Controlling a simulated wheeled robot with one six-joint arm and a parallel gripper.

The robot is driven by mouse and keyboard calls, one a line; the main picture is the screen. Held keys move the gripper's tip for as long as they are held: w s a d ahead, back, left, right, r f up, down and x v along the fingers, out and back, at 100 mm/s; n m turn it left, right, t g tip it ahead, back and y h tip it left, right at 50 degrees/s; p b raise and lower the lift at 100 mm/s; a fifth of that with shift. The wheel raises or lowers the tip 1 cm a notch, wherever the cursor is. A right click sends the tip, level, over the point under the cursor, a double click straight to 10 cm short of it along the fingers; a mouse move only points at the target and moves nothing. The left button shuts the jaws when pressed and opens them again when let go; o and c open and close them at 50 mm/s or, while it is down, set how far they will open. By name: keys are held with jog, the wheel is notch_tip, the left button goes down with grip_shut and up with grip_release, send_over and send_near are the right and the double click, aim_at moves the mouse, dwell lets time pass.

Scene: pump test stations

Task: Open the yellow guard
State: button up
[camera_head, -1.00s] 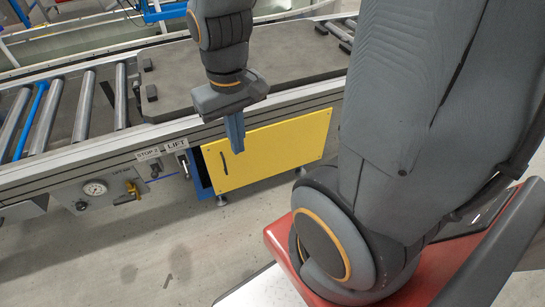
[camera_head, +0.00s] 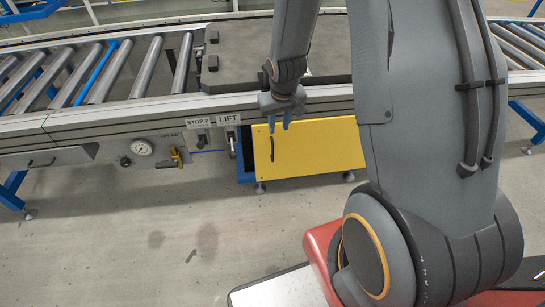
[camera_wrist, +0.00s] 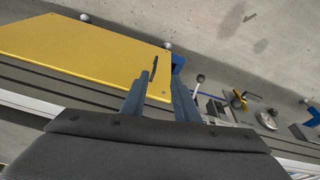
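The yellow guard (camera_head: 315,147) is a flat panel, shut, under the conveyor's edge in the head view. Its dark upright handle (camera_head: 271,149) is near its left end. My gripper (camera_head: 279,125) is at the guard's top edge, just above the handle in the picture. In the wrist view the guard (camera_wrist: 85,52) fills the upper left, and the handle (camera_wrist: 154,68) shows between the tips of my two blue fingers (camera_wrist: 157,82). The fingers are apart, with nothing visibly gripped. Whether they touch the handle or guard I cannot tell.
Left of the guard are the LIFT lever (camera_head: 232,143), a yellow valve (camera_head: 176,157) and a gauge (camera_head: 143,148). The roller conveyor (camera_head: 100,85) with a dark grey plate (camera_head: 235,68) runs above. The floor (camera_head: 130,230) in front is clear.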

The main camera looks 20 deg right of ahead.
jog(key=t+b, duration=0.2)
jog(key=b, duration=0.3)
send_over(273, 151)
jog(key=s, duration=0.3)
notch_tip(273, 151, down, 19)
jog(key=shift+b+x, duration=0.3)
jog(key=shift+x, duration=3.75)
jog(key=shift+w+a, duration=0.1)
jog(key=shift+a, duration=0.05)
jog(key=shift+r, duration=0.1)
grip_shut()
